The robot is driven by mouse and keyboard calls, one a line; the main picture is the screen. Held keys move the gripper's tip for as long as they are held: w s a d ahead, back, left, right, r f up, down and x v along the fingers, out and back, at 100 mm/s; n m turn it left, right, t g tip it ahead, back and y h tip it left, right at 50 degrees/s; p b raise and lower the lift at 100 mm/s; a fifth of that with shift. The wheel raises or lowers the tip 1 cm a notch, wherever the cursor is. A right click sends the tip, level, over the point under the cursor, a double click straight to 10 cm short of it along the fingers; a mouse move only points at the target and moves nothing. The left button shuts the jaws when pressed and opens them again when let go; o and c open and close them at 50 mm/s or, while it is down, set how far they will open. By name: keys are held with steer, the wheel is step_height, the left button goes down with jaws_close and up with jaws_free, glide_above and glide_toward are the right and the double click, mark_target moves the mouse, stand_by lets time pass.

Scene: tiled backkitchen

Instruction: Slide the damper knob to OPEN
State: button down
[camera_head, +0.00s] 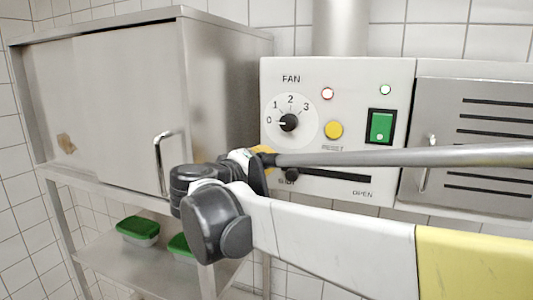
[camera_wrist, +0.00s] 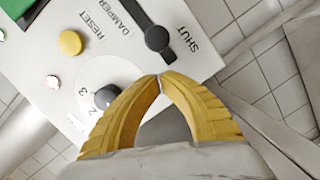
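The damper knob (camera_wrist: 157,38) is a dark round knob on a black slot in a pale control panel (camera_wrist: 40,95). In the wrist view it sits at the slot end marked SHUT. The tips appear short of the knob in the wrist view; the depth gap is unclear. In the head view my gripper (camera_head: 264,157) is partly hidden by my arm.
The panel also carries a fan dial (camera_head: 289,122), a yellow reset button (camera_head: 334,129), a green switch (camera_head: 380,126) and two small lights. A steel cabinet (camera_head: 110,100) stands left, above a shelf with green-lidded boxes (camera_head: 138,229). A slatted steel door (camera_head: 430,130) is at right.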

steer(key=shift+s+d+f, duration=0.2)
steer(key=shift+s+d, duration=0.3)
steer(key=shift+d, duration=0.3)
steer(key=shift+d+f, duration=0.1)
steer(key=shift+w+f, duration=0.1)
steer(key=shift+w, duration=0.1)
steer(key=s+d, duration=0.5)
steer(key=d, duration=0.8)
steer(key=shift+d, duration=0.3)
